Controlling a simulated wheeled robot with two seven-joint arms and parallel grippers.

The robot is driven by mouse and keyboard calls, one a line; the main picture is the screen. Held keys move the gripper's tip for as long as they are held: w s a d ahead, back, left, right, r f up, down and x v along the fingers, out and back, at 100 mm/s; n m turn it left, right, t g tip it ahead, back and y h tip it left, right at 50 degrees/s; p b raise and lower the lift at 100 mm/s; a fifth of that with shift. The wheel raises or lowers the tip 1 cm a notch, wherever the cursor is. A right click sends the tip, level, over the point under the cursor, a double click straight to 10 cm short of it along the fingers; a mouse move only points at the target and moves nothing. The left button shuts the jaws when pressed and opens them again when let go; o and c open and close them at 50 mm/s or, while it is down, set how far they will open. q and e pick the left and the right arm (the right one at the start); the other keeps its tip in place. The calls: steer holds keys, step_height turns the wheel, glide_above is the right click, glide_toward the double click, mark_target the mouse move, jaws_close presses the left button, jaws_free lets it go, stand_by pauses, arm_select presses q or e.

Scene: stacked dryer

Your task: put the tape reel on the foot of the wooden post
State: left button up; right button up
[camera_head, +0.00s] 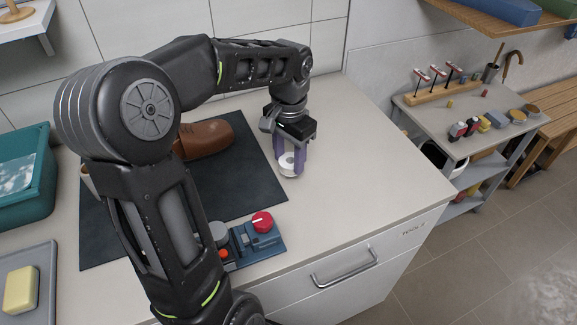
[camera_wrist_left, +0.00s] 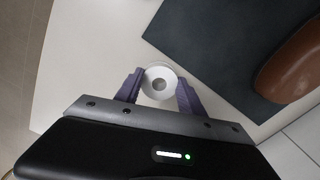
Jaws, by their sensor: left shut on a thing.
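The tape reel (camera_head: 287,166) is a small white ring with a hole in its middle. My left gripper (camera_head: 290,163) points down at the counter's right part and is shut on the reel, with a purple finger on either side. In the left wrist view the reel (camera_wrist_left: 159,83) sits between the two purple fingertips (camera_wrist_left: 159,88). I cannot tell whether it touches the counter. At the top left edge, a round wooden foot with a post (camera_head: 16,8) stands on a white shelf; its upper part is cut off. My right gripper is out of view.
A dark mat (camera_head: 245,165) with a brown shoe (camera_head: 205,139) lies left of the gripper. A blue device with a red knob (camera_head: 262,222) is near the front edge. A teal bin (camera_head: 22,185) stands at left. The counter's right side (camera_head: 370,150) is clear.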

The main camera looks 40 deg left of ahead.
mark_target(289, 179)
arm_select(q)
steer(key=shift+f, duration=1.85)
steer(key=shift+f, duration=0.1)
steer(key=shift+f, duration=0.15)
steer(key=o, duration=1.3)
step_height(289, 179, up, 12)
steer(key=shift+r, duration=0.25)
